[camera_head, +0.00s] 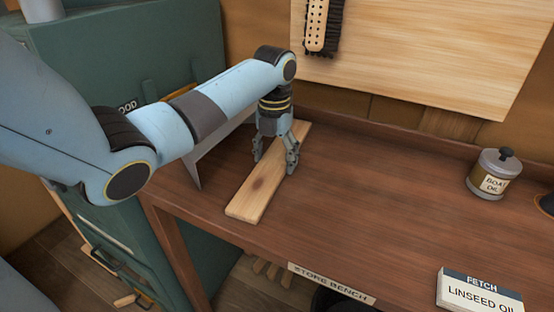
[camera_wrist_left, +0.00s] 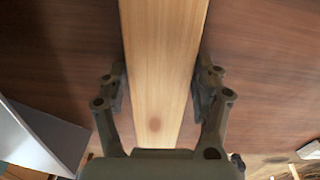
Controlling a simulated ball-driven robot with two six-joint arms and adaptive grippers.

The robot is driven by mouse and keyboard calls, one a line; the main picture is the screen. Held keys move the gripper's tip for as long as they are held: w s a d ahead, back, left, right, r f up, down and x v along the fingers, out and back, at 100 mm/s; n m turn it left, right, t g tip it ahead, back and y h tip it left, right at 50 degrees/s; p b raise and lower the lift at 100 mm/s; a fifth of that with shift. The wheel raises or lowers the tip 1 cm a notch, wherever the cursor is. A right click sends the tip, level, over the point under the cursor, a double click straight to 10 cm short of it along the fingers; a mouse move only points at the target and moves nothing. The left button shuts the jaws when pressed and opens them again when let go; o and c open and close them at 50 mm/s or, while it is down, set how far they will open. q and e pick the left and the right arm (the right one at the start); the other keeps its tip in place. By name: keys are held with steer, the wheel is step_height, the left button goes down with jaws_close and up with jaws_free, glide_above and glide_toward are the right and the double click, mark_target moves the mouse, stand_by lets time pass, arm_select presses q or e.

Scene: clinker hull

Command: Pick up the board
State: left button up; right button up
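The board (camera_head: 247,203) is a pale wooden plank with a dark knot. It lies flat on the dark brown bench top, one end towards the front edge. My left gripper (camera_head: 275,164) points down over it, one finger on each side. In the left wrist view the board (camera_wrist_left: 160,55) runs between the two fingers of the gripper (camera_wrist_left: 161,80). The fingers are spread, close to its long edges, with slim gaps seeming to show. The gripper looks open. My right gripper is in neither view.
The store bench (camera_head: 372,215) is clear right of the board. A boat oil tin (camera_head: 492,174) stands at the right, a linseed oil fetch card (camera_head: 478,292) at the front right. A grey upright plate (camera_head: 212,158) is close left of the board, beside a green cabinet (camera_head: 125,50).

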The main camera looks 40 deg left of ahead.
arm_select(q)
steer(key=shift+r, duration=0.1)
steer(key=c, duration=0.8)
